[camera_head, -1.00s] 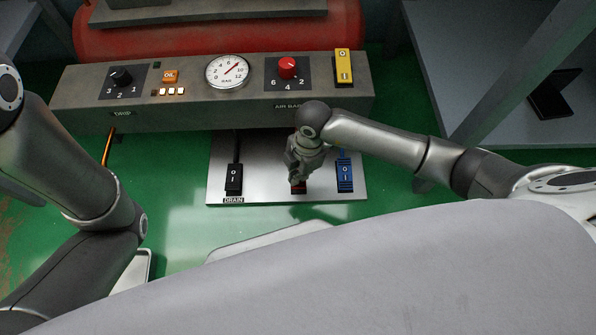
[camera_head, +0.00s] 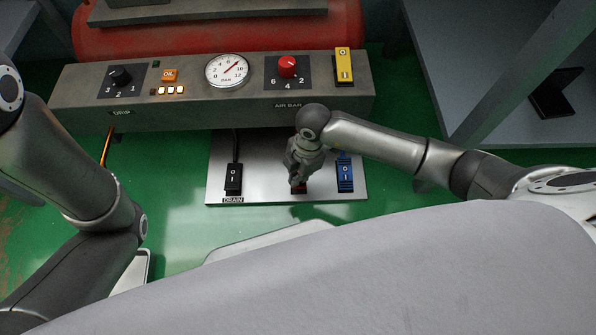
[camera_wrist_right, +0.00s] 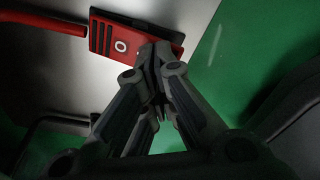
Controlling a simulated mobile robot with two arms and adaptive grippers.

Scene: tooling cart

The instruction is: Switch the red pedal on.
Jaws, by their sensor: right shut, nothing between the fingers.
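The red pedal (camera_head: 300,190) sits on the metal plate (camera_head: 270,192) between a black and a blue pedal. In the head view it is mostly hidden under my right gripper (camera_head: 298,183). In the right wrist view the red pedal (camera_wrist_right: 115,38) shows its ribbed face and a white round mark. The tips of my right gripper (camera_wrist_right: 155,52) are shut, empty, and at the lower edge of the pedal. I cannot tell whether they press on it. My left arm comes in from the left, but its gripper is out of view.
A black pedal (camera_head: 233,178) marked DRAIN stands to the left on the plate and a blue pedal (camera_head: 345,174) to the right. Behind them a grey panel (camera_head: 200,110) carries knobs, a gauge and a yellow switch (camera_head: 343,66). Green floor lies in front.

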